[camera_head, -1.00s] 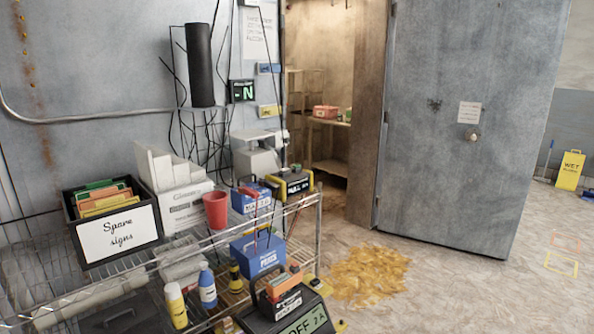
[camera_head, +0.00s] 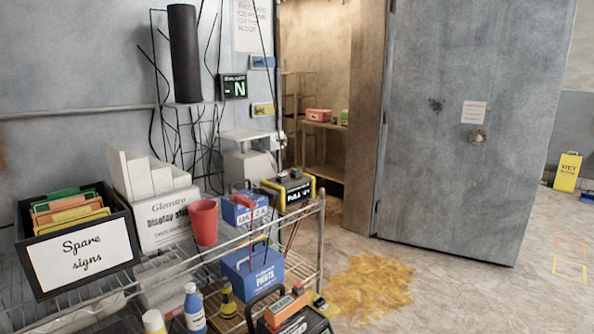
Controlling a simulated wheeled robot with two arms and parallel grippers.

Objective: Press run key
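I cannot make out a key marked run in the head view. A small black display with a green "N" (camera_head: 234,87) hangs on the wall left of the doorway. A black and yellow device (camera_head: 290,191) stands on the far end of the wire shelf. Another dark device with a carrying handle and an orange-red top (camera_head: 288,313) is cut off at the bottom edge, so most of its face is hidden. Neither of my grippers shows in the picture.
A wire shelf (camera_head: 318,232) holds a "Spare signs" box (camera_head: 82,258), a red cup (camera_head: 204,222), bottles and blue boxes. A yellow-brown spill (camera_head: 368,283) lies on the floor before the open grey door (camera_head: 450,120). Floor at the right is mostly clear.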

